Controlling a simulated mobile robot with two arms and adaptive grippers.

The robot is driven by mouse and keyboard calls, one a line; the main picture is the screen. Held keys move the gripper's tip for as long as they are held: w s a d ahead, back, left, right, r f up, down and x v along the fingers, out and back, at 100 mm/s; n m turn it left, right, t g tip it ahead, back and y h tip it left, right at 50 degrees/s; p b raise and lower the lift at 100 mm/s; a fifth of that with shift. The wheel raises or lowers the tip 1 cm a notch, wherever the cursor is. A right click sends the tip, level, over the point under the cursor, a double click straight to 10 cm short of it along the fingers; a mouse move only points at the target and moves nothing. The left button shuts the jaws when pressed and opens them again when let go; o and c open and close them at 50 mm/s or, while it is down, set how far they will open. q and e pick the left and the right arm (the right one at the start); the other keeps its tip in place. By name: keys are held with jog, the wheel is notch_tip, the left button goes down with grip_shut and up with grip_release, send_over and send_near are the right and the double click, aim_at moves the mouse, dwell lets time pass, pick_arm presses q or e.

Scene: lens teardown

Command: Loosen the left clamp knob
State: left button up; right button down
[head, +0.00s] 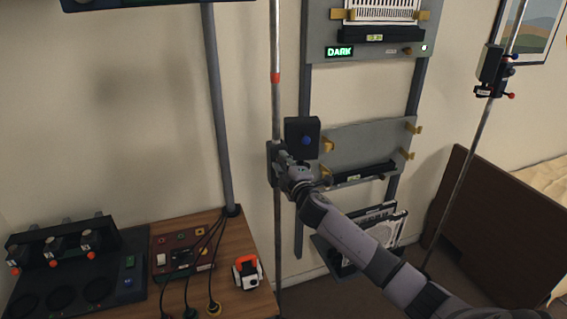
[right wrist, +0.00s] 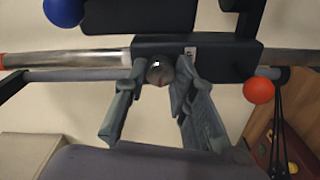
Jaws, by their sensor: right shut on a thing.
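The left clamp (head: 272,165) is a dark block on the left upright pole (head: 277,225). It also shows in the right wrist view (right wrist: 225,55). A dark box with a blue knob (head: 306,141) sits beside it. My right gripper (head: 284,158) is at the clamp, its arm coming from the lower right. In the right wrist view, its two fingers (right wrist: 160,85) stand on either side of a round grey clamp knob (right wrist: 159,72) with a red mark, and are shut on it. The head view hides this knob behind the gripper. My left gripper is not in view.
An orange ball (right wrist: 258,90) sits near the clamp. A second clamp (head: 490,75) is on the right pole. A wooden table (head: 240,236) with devices and cables is at lower left.

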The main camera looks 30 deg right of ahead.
jog(key=c, duration=1.3)
grip_release()
jog(key=shift+c, duration=0.2)
jog(key=shift+s, duration=0.1)
jog(key=v, duration=1.2)
